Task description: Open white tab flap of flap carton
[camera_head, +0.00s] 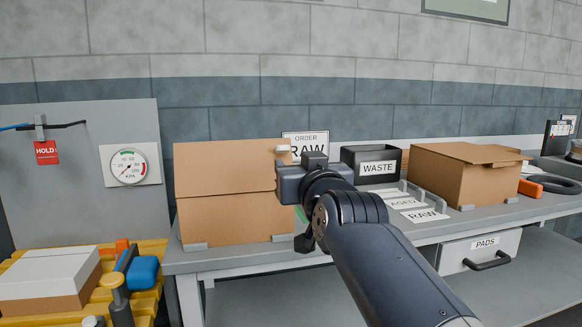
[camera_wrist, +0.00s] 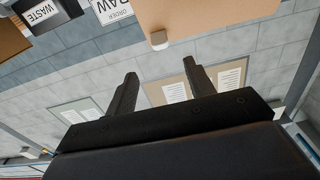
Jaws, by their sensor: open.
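The brown flap carton (camera_head: 235,222) stands at the left end of the grey bench. Its brown flap (camera_head: 228,168) stands raised above a crease along the front wall, its exact angle unclear. The white tab (camera_head: 283,148) sits at the flap's upper right; in the wrist view the tab (camera_wrist: 158,40) is on the edge of the brown board (camera_wrist: 195,12). My gripper (camera_wrist: 161,68) is open, with its two fingers apart and nothing between them. The tab lies just beyond the fingertips, apart from them. In the head view my wrist covers the carton's right side and the fingers are hidden.
A black WASTE bin (camera_head: 371,165) and a second brown carton (camera_head: 462,175) stand to the right on the bench (camera_head: 290,258). RAW and AGED labels lie between. A gauge panel (camera_head: 129,165) is at left, above a yellow pallet (camera_head: 150,290). The wall is behind.

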